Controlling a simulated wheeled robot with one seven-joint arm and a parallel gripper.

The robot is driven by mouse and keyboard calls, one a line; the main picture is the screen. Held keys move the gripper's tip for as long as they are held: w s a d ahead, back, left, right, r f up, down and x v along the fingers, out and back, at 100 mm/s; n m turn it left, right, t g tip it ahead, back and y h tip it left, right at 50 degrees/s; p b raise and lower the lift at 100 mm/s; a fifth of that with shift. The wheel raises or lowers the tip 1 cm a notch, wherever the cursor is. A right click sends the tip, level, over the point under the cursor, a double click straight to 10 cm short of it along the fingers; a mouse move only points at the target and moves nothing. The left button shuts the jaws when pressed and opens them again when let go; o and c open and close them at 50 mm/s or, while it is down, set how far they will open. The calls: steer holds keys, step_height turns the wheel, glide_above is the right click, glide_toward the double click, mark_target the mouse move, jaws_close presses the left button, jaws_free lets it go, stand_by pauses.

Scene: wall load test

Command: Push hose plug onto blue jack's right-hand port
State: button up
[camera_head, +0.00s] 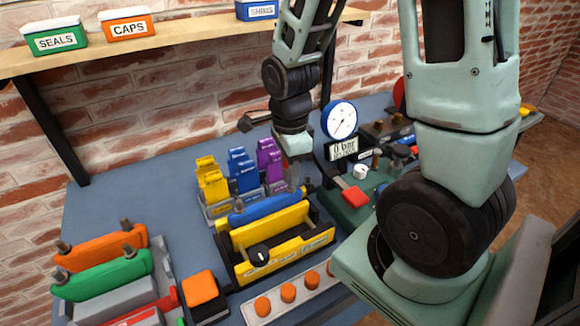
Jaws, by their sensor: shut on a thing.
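The blue jack (262,207) lies in a yellow and black cradle (275,262) at the middle of the bench. My gripper (294,178) points down just above the right end of the blue jack. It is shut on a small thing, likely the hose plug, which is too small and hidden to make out. The right-hand port is also hidden at the gripper's tips, so I cannot tell whether plug and port touch. No hose can be clearly traced.
Yellow, blue and purple blocks (240,172) stand behind the cradle. A gauge (341,120) and a "0 bar" readout (343,150) stand right of the gripper, above a green unit with a red block (356,197). Orange (100,247) and green (103,274) jacks lie at left.

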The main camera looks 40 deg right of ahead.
steer(key=shift+f, duration=0.15)
steer(key=shift+f+b, duration=0.95)
steer(key=shift+f, duration=0.2)
steer(key=o, duration=1.4)
steer(key=shift+o, duration=0.2)
steer(key=shift+r, duration=0.1)
step_height(320, 180, up, 8)
steer(key=p, duration=0.8)
